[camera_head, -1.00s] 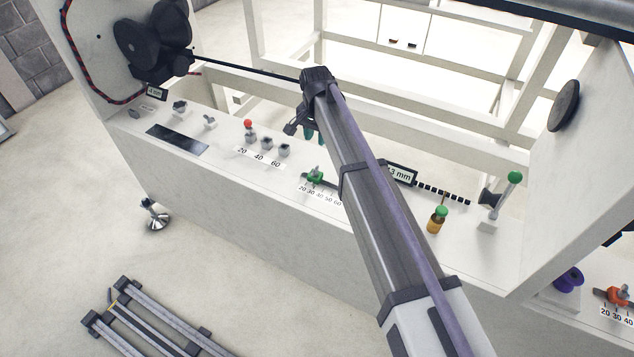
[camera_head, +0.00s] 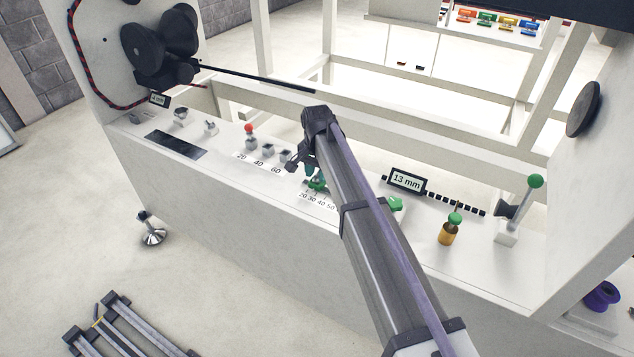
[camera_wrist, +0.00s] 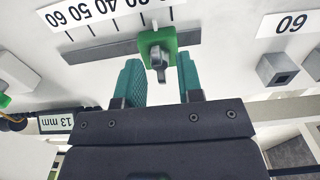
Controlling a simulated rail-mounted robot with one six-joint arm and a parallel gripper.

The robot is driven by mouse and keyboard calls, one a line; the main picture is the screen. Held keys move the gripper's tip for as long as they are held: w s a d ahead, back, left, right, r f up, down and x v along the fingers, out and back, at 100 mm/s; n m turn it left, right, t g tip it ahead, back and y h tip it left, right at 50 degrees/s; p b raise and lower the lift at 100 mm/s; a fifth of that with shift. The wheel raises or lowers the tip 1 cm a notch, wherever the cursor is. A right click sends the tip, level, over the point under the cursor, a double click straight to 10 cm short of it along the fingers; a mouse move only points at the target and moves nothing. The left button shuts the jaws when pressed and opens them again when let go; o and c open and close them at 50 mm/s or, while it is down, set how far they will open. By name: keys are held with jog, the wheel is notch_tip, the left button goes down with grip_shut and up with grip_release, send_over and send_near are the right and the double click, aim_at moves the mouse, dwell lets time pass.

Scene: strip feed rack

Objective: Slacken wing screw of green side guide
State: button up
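The green side guide (camera_wrist: 148,42) sits on a dark rail beside a printed scale in the wrist view, where its grey wing screw (camera_wrist: 158,62) points toward my gripper. The guide also shows in the head view (camera_head: 316,185), partly hidden by my gripper. My gripper (camera_wrist: 160,78) is open. Its two teal fingers stand either side of the wing screw, with gaps between them and it. I cannot tell how far the fingertips are above the panel.
A grey block (camera_wrist: 277,68) by the "60" label stands right of the guide in the wrist view. A "13 mm" display (camera_head: 407,180), an amber bottle with a green top (camera_head: 449,229) and a green-knobbed lever (camera_head: 521,205) stand right of my arm.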

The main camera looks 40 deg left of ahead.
jog(key=shift+r, duration=0.1)
grip_shut()
jog(key=shift+n, duration=0.3)
jog(key=n, duration=0.4)
jog(key=shift+n, duration=0.3)
jog(key=n, duration=0.5)
dwell(0.3)
jog(key=shift+n, duration=0.3)
grip_release()
